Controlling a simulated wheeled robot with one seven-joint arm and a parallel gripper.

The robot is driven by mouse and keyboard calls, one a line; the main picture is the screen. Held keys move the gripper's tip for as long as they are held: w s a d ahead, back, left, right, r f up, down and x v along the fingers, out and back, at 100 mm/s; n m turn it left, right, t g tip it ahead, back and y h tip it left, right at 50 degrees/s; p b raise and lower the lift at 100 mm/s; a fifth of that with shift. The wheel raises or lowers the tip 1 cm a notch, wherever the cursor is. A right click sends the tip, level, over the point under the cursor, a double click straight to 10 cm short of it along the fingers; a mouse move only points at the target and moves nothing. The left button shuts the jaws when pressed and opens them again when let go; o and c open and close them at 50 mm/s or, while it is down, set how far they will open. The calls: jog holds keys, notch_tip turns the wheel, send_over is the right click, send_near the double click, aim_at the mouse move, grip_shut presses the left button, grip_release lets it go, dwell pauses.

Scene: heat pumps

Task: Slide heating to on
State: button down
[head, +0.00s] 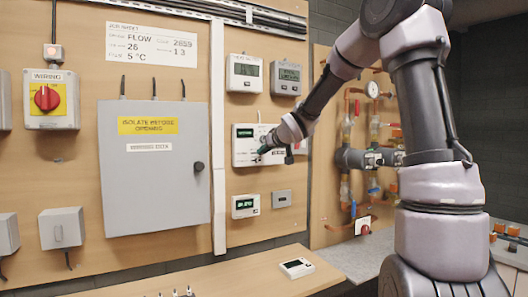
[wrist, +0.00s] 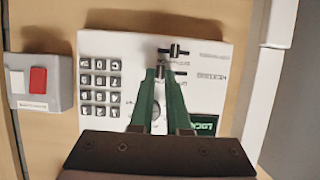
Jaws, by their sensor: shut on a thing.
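The white control panel (head: 243,158) is on the wooden wall, with a green display in the head view. In the wrist view the panel (wrist: 120,45) appears upside down, with a keypad, a dark display and two small dark sliders. The upper slider (wrist: 174,50) is clear of my gripper. The lower slider (wrist: 182,72) is at the tips of my gripper (wrist: 158,73), whose green fingers are closed together on its knob. Small labels beside the sliders are too blurred to read surely. In the head view my gripper (head: 264,150) reaches the panel's right part.
A grey box with a red switch (wrist: 38,80) is beside the panel in the wrist view. The head view shows a large grey cabinet (head: 155,185) to the left, small meters (head: 244,73) above and a small display unit (head: 245,206) below.

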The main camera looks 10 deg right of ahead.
jog(key=c, duration=0.9)
grip_release()
jog(key=shift+d, duration=0.3)
jog(key=v, duration=1)
jog(key=shift+s+r, duration=0.1)
jog(key=shift+s, duration=0.2)
